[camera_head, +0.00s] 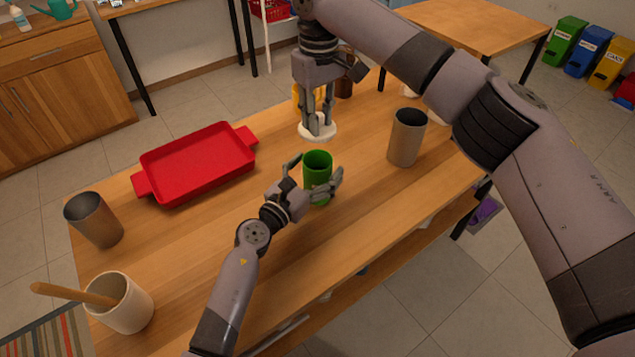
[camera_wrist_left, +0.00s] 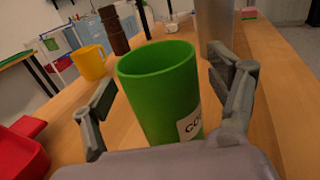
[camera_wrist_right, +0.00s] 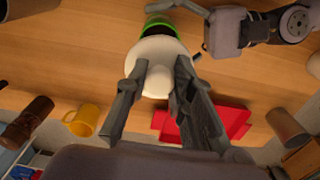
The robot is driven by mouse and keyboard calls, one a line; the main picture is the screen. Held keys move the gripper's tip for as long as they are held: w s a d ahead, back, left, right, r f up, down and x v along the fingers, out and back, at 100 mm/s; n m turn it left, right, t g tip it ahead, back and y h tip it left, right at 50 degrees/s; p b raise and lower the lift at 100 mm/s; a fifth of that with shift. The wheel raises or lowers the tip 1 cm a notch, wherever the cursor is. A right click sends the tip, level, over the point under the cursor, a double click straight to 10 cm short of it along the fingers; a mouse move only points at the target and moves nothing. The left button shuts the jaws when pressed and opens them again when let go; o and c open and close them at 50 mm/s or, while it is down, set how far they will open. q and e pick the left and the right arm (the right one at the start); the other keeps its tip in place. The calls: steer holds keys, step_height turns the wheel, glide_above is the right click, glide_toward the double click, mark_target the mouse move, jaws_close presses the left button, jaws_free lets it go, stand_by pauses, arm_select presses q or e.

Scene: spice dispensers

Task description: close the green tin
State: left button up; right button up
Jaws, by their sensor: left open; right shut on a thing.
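The green tin (camera_head: 318,180) stands upright on the wooden table, its top open. In the left wrist view the tin (camera_wrist_left: 160,90) shows a white label, partly cut off. My left gripper (camera_head: 314,173) is open, with one finger on each side of the tin; in its wrist view both fingers stand apart from the wall. My right gripper (camera_head: 319,122) points down behind the tin, shut on the knob of a round white lid (camera_head: 304,131). In the right wrist view the lid (camera_wrist_right: 146,55) partly covers the tin.
A red tray (camera_head: 195,165) lies left of the tin. A grey metal cup (camera_head: 406,138) stands to the right, another (camera_head: 94,220) at the far left. A white pot (camera_head: 125,305) with a wooden handle stands front left. A yellow mug (camera_wrist_left: 92,63) and brown stacked container (camera_wrist_left: 113,32) stand behind.

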arm_select(q)
steer(key=shift+w+d, duration=0.15)
steer(key=shift+c, duration=0.3)
steer(key=c, duration=1.7)
steer(key=shift+c, duration=0.2)
arm_select(e)
steer(key=shift+f, duration=2.45)
steer(key=shift+f, duration=0.9)
steer(key=shift+f, duration=0.6)
